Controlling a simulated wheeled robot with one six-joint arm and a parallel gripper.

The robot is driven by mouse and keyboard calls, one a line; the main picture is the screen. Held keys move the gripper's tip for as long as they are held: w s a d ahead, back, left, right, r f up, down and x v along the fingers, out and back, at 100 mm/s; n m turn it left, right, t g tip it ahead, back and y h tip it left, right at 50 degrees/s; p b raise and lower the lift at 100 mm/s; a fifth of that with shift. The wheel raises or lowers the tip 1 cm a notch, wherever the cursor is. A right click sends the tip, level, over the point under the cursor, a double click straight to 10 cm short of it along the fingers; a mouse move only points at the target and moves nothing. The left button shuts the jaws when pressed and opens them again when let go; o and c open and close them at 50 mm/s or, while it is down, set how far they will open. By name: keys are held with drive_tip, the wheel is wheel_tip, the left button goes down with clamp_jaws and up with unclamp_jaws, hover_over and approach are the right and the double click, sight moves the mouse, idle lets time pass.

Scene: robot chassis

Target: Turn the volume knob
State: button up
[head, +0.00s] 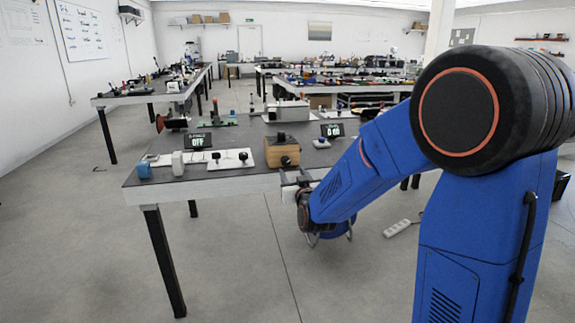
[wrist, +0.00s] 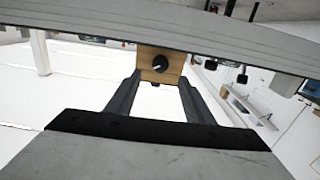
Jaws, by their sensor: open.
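A wooden box (head: 273,157) stands near the front edge of the table, with a dark round knob (head: 286,160) on its front face. In the wrist view, which looks upside down, the wooden box (wrist: 147,73) faces me and the black knob (wrist: 160,63) shows a white pointer mark. My gripper (head: 295,177) is just in front of the table edge, below and near the box. In the wrist view my gripper (wrist: 159,77) is open and empty, its two dark fingers pointing at the box. The knob shows beyond the fingertips, apart from them.
The grey table (head: 225,182) has a thick front edge near my gripper. A white panel with black knobs (head: 232,157) lies left of the box. A white power strip (head: 401,228) lies on the open floor.

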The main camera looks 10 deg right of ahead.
sight(287, 162)
drive_tip(key=w, duration=0.9)
drive_tip(key=shift+w, duration=0.25)
drive_tip(key=shift+c, duration=0.3)
drive_tip(key=c, duration=1)
